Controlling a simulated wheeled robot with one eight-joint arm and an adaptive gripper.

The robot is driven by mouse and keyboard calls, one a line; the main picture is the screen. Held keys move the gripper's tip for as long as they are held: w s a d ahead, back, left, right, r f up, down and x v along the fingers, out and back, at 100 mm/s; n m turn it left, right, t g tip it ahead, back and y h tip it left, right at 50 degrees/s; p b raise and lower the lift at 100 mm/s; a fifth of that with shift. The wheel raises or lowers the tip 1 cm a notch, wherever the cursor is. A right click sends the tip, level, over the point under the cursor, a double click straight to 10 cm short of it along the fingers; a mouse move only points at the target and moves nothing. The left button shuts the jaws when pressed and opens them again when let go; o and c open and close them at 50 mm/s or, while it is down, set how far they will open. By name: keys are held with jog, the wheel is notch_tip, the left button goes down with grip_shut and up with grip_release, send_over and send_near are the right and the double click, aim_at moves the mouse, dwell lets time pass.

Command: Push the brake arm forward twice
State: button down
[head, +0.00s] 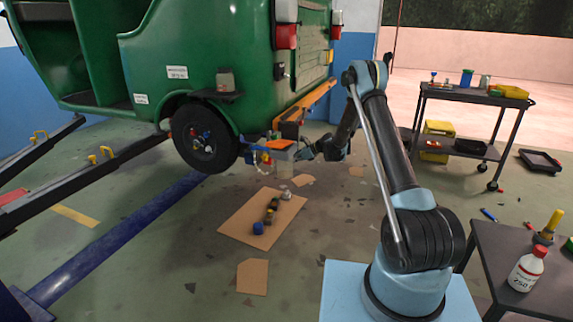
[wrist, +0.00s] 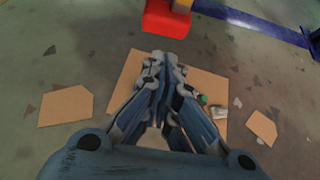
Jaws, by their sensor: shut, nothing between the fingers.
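A green rickshaw (head: 190,60) is raised, with its black wheel (head: 204,135) hanging clear of the floor. Beside the wheel, under the rear edge, is a small orange-and-red part (head: 279,144); I cannot tell for sure that it is the brake arm. My gripper (head: 303,152) is small and dark in the head view, close to the right of that part. In the wrist view my gripper (wrist: 158,60) is shut and empty. A red block-like part (wrist: 168,20) with a yellow piece lies just beyond the fingertips; contact cannot be told.
A cardboard sheet (head: 240,218) with several small items lies on the floor below. Another cardboard piece (head: 252,276) lies nearer. Lift ramps (head: 85,172) and a blue floor beam (head: 130,235) are at left. A cart (head: 465,100) and a dark table (head: 535,265) stand at right.

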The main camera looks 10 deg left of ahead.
dwell(0.3)
jog(key=s+d+r+n+h, duration=0.1)
jog(key=s+d+r+n, duration=0.2)
jog(key=s+d+r, duration=0.3)
jog(key=s+d+r+n+h, duration=0.25)
jog(key=d+r, duration=0.25)
jog(key=r, duration=0.4)
jog(key=s+d+r+n, duration=0.2)
jog(key=s+d+r, duration=0.4)
jog(key=r, duration=0.1)
jog(key=s+d+r+n+h, duration=0.25)
jog(key=s+d+r, duration=0.25)
jog(key=s+d, duration=0.3)
jog(key=s+d+n+h, duration=0.1)
jog(key=s+d+n, duration=0.3)
jog(key=s, duration=0.6)
jog(key=s+d+n+h, duration=0.1)
jog(key=s+d, duration=0.4)
jog(key=s, duration=0.5)
jog(key=s+d+f+n+h, duration=0.1)
jog(key=s+d+f, duration=0.3)
jog(key=s, duration=0.4)
jog(key=s+d+f+n+h, duration=0.2)
jog(key=s+d+f+n, duration=0.2)
jog(key=s, duration=0.5)
jog(key=shift+s+d+f, duration=0.2)
jog(key=shift+d+f, duration=0.05)
jog(key=shift+d, duration=0.15)
jog(key=shift+w+f, duration=0.2)
jog(key=shift+w, duration=0.25)
